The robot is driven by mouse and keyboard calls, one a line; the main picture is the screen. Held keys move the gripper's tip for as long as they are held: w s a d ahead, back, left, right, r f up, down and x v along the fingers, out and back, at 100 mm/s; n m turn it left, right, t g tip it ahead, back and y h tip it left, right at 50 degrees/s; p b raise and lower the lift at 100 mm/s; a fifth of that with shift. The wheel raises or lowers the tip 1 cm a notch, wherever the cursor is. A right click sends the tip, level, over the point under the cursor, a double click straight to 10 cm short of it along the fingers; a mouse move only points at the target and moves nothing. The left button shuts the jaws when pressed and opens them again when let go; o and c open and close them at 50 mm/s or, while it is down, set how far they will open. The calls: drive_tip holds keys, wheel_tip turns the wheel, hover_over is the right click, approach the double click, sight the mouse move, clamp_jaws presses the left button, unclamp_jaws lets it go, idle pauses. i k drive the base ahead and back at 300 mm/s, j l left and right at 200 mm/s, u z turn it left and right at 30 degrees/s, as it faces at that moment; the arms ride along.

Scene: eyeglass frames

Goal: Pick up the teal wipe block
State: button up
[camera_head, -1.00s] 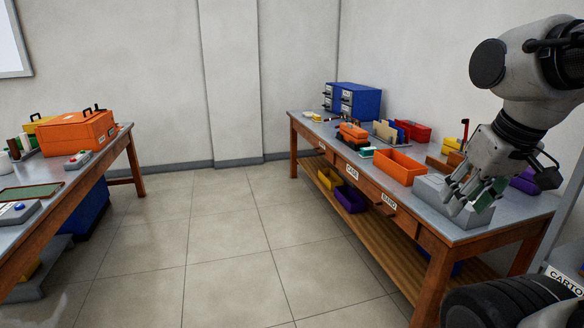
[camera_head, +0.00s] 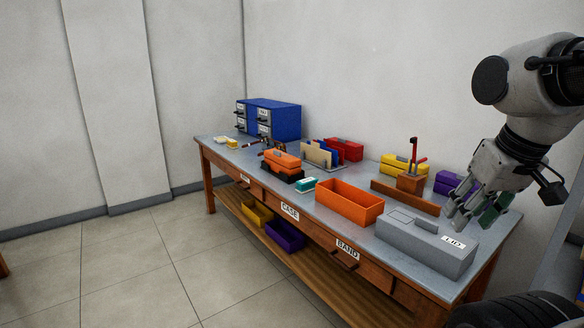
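A small teal block (camera_head: 306,184) with a pale lower part lies on the grey-topped workbench (camera_head: 318,205). It sits between an orange tool on a black base and an open orange bin. My gripper (camera_head: 473,214) is at the right, well right of the teal block and apart from it. It hangs above the right end of the bench, near the grey box marked LID. Its fingers look spread apart. A dark green piece shows at its right fingertip; I cannot tell whether this belongs to the finger.
The orange bin (camera_head: 349,201) and grey LID box (camera_head: 427,242) stand along the front edge. The orange tool (camera_head: 281,160), a wooden stand with a red lever (camera_head: 411,183) and a blue drawer cabinet (camera_head: 270,119) are also on the bench. Floor in front is clear.

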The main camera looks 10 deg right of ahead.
sight(304, 186)
drive_tip(key=i+j+z, duration=0.1)
drive_tip(key=i+j, duration=0.15)
drive_tip(key=i+j+z, duration=0.1)
drive_tip(key=i+j, duration=0.25)
drive_tip(key=i+j+z, duration=0.1)
drive_tip(key=i+j, duration=0.2)
drive_tip(key=i+j+z, duration=0.15)
drive_tip(key=i+j, duration=0.15)
drive_tip(key=i+j+z, duration=0.1)
drive_tip(key=i+j, duration=0.15)
drive_tip(key=j, duration=0.15)
drive_tip(key=i+j+z, duration=0.1)
drive_tip(key=i+j, duration=0.15)
drive_tip(key=j, duration=0.15)
drive_tip(key=i+j+z, duration=0.1)
drive_tip(key=i+j, duration=0.15)
drive_tip(key=j, duration=0.2)
drive_tip(key=i+j+z, duration=0.1)
drive_tip(key=j, duration=0.3)
drive_tip(key=i, duration=0.1)
